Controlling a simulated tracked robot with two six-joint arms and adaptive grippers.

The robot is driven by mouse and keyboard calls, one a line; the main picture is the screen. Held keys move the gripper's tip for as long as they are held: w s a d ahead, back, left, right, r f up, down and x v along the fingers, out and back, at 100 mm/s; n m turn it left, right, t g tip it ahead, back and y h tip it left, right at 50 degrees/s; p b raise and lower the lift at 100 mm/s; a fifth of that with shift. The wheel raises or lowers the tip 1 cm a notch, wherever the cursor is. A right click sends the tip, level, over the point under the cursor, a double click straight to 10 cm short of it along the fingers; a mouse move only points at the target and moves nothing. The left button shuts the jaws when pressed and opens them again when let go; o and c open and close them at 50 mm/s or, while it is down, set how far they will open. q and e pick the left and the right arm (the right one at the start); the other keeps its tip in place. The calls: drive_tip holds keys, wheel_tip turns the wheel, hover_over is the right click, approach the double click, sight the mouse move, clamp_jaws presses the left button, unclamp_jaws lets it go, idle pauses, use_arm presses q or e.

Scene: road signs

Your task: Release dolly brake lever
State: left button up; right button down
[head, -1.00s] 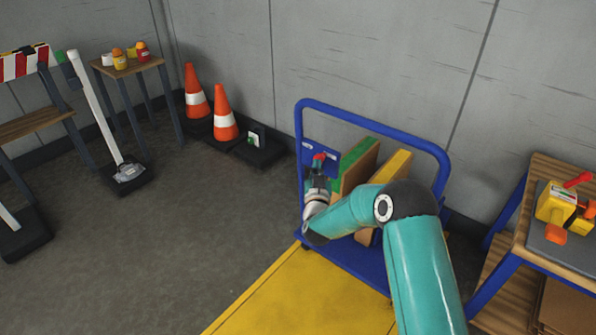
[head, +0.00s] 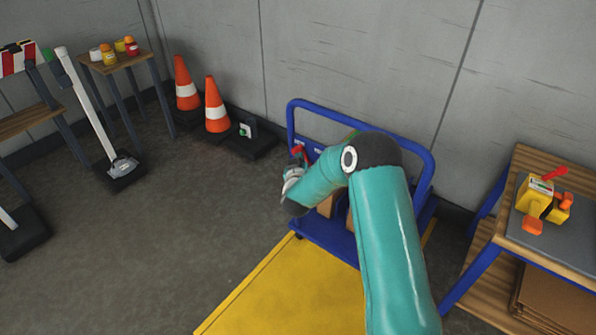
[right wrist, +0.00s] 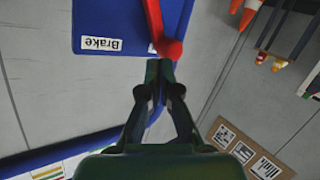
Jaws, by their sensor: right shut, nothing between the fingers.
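The blue dolly (head: 430,165) stands against the wall, its handle frame upright. Its blue brake panel (right wrist: 118,14) carries a white "Brake" label (right wrist: 101,44). The red brake lever (right wrist: 153,18) ends in a round red knob (right wrist: 169,49); in the head view a small red part of it (head: 308,155) shows beside my wrist. My right gripper (right wrist: 160,68) is shut and empty, its fingertips right at the knob; whether they touch it I cannot tell. In the head view my arm hides most of the panel and the gripper (head: 297,158). My left gripper is out of view.
Boards (head: 327,205) stand on the dolly, partly behind my arm. A yellow floor area (head: 285,290) lies in front. A workbench (head: 530,165) with a yellow device (head: 535,197) stands right.

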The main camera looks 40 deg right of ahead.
drive_tip(key=w+r+v, duration=0.1)
drive_tip(key=r+v, duration=0.1)
drive_tip(key=v, duration=1)
drive_tip(key=shift+a+r+p, duration=0.2)
drive_tip(key=shift+a+p, duration=0.15)
drive_tip(key=shift+a, duration=0.3)
